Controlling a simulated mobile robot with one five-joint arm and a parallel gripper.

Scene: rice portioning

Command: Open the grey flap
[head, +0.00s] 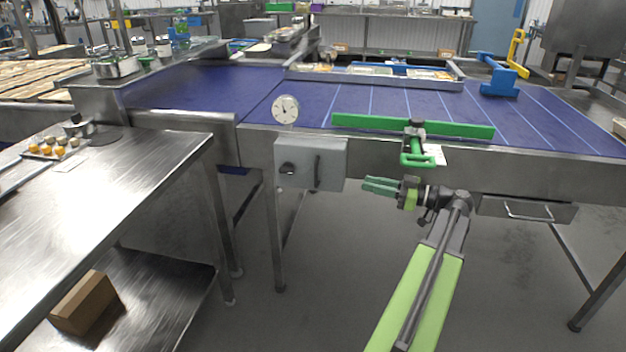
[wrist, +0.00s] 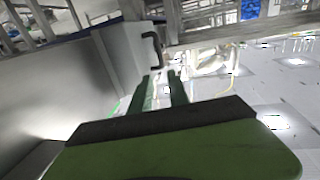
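A grey box with a flat front flap (head: 304,178) hangs on the front side of the conveyor table. The flap looks closed. It carries a dark upright handle (head: 317,168) on its right part and a round dark knob (head: 288,169) on its left. My gripper (head: 364,186) is to the right of the box and a little lower than the handle, its green fingers pointing left. In the wrist view the fingers (wrist: 160,78) are apart with nothing between them. The handle (wrist: 154,48) shows just beyond the fingertips, on the pale flap (wrist: 125,52), apart from them.
A round dial gauge (head: 285,109) stands above the box. A green bar (head: 370,122) with a green handle (head: 417,160) lies along the belt edge above my gripper. A drawer (head: 525,209) is to the right. A steel table (head: 110,180) stands left. The floor below is clear.

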